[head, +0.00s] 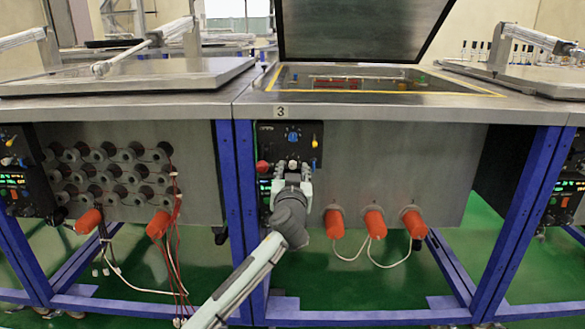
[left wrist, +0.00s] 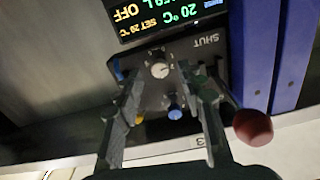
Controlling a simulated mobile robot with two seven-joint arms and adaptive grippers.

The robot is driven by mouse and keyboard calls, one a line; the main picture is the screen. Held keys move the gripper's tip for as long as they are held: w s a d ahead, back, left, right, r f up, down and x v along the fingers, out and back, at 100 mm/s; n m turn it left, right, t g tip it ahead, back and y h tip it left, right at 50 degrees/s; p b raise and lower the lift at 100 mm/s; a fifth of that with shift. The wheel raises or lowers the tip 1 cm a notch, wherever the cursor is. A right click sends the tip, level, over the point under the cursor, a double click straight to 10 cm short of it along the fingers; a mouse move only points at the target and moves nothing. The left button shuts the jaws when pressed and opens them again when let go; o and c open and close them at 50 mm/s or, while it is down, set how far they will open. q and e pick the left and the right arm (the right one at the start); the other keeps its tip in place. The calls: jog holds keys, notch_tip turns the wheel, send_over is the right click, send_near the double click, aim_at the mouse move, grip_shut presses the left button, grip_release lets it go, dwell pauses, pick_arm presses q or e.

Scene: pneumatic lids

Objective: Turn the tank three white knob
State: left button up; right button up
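Tank three's control panel (head: 282,138) sits under the label "3" (head: 280,111) in the head view. My left gripper (head: 293,168) is in front of the panel and covers part of it. In the left wrist view the round white knob (left wrist: 160,70) shows between the tips of my left gripper (left wrist: 160,80). The fingers stand apart, with a gap on each side of the knob. Whether they surround it in depth is unclear. A display (left wrist: 165,15) reading 20 °C and OFF is beside the knob. My right gripper is not in view.
Near the white knob are a red knob (left wrist: 252,126), a blue knob (left wrist: 174,111) and a yellow one (left wrist: 139,119). Tank three's lid (head: 360,30) stands raised. Orange plugs (head: 373,222) with cables stick out right of the gripper. Blue frame legs (head: 245,190) stand close by.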

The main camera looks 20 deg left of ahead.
aim_at(293, 165)
pick_arm(q)
jog(key=shift+x, duration=1.15)
grip_shut()
